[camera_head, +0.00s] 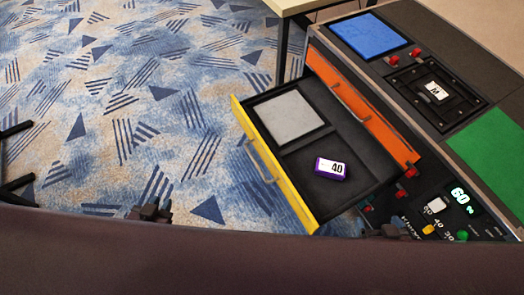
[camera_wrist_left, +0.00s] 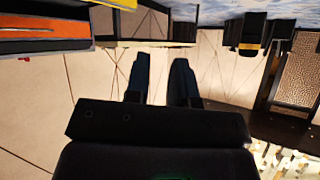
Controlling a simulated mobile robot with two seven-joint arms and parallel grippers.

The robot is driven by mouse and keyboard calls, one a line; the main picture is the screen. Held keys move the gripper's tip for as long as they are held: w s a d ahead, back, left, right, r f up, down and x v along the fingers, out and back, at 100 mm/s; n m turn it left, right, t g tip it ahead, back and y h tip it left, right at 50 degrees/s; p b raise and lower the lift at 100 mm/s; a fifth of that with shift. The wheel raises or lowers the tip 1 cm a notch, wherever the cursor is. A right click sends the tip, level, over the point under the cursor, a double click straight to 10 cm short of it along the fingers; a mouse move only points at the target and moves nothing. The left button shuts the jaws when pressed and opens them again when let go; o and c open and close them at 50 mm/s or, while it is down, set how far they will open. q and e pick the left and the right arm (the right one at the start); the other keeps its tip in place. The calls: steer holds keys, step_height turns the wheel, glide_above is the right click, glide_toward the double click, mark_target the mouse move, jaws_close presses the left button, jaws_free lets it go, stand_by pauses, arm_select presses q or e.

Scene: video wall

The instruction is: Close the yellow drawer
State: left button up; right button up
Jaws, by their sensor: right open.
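The yellow drawer (camera_head: 262,165) is pulled far out of the dark cabinet in the head view, with its yellow front and grey handle facing left. A purple block marked 40 (camera_head: 330,169) and a light grey square (camera_head: 288,117) lie inside it. My left gripper (camera_head: 151,208) is left of the drawer front, apart from it. Its two fingers show a gap with nothing between them in the left wrist view (camera_wrist_left: 160,75). My right gripper (camera_head: 388,230) is at the drawer's lower right, near the cabinet. It is small and partly hidden, and looks open.
An orange drawer (camera_head: 362,110) above the yellow one looks shut. The cabinet top (camera_head: 400,22) carries a blue panel (camera_head: 368,36), a green panel (camera_head: 492,150) and small red parts. A table (camera_head: 290,4) stands behind.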

arm_select(q)
steer(key=w+m+t+b, duration=0.1)
steer(key=w+m, duration=0.1)
steer(key=w, duration=0.2)
steer(key=w+m+t+h+b, duration=0.1)
steer(key=w+m, duration=0.1)
steer(key=w, duration=0.2)
steer(key=w+f+m+t+b, duration=0.1)
steer(key=w+m, duration=0.1)
steer(key=w, duration=0.2)
steer(key=shift+d+t+h, duration=0.1)
steer(key=shift+t+h, duration=0.3)
jaws_close()
steer(key=m+g+h+b, duration=0.8)
steer(key=m+g, duration=0.1)
steer(key=m, duration=1.3)
glide_toward(245, 120)
steer(key=b+x, duration=0.1)
steer(key=x, duration=0.2)
steer(key=f+b+x, duration=0.1)
steer(key=b+x, duration=0.1)
steer(key=x, duration=0.1)
steer(key=shift+w+d, duration=0.25)
steer(key=shift+d, duration=0.1)
arm_select(e)
step_height(245, 120, down, 10)
steer(key=a+n, duration=0.1)
steer(key=shift+w+r+n+g+y, duration=0.15)
steer(key=shift+w+n+g+y, duration=0.15)
steer(key=shift+w+n+g, duration=0.15)
